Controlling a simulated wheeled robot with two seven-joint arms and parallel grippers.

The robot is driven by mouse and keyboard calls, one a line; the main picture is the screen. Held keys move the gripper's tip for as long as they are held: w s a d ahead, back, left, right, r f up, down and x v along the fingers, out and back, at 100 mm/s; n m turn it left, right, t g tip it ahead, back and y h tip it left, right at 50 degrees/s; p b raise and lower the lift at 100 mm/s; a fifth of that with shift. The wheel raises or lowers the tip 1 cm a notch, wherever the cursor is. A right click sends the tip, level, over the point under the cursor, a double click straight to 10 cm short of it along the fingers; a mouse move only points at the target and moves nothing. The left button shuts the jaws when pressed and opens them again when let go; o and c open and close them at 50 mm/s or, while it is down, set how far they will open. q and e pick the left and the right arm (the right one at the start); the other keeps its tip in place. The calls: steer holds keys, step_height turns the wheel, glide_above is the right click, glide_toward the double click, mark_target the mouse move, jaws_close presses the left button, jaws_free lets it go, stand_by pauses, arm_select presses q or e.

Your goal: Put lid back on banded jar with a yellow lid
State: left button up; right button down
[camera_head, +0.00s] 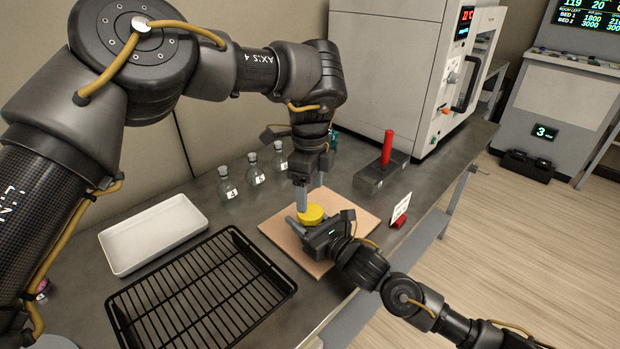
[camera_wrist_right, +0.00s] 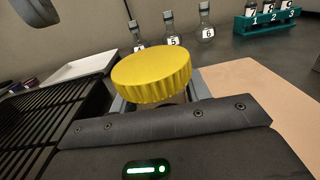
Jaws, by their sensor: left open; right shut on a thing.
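The round yellow lid (camera_head: 311,214) is in the middle of the head view, over the tan board, and large in the right wrist view (camera_wrist_right: 152,76). It looks level and sits at the top of what my right gripper (camera_head: 308,226) holds. My right gripper is shut just below the lid, on what seems to be the jar. The jar's body and bands are hidden by the lid and the gripper. My left gripper (camera_head: 309,196) points down, open, above the lid. One dark part of it shows at the top left of the wrist view (camera_wrist_right: 36,12).
The tan board (camera_head: 281,236) lies under both grippers. A black wire rack (camera_head: 200,295) and a white tray (camera_head: 152,233) are at the left. Several numbered flasks (camera_head: 255,170) stand behind. A grey block with a red handle (camera_head: 387,150) and a small white sign (camera_head: 400,209) are at the right.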

mark_target(310, 211)
arm_select(q)
steer(key=shift+f, duration=2.7)
steer(key=c, duration=1)
steer(key=m, duration=1.1)
steer(key=o, duration=1.1)
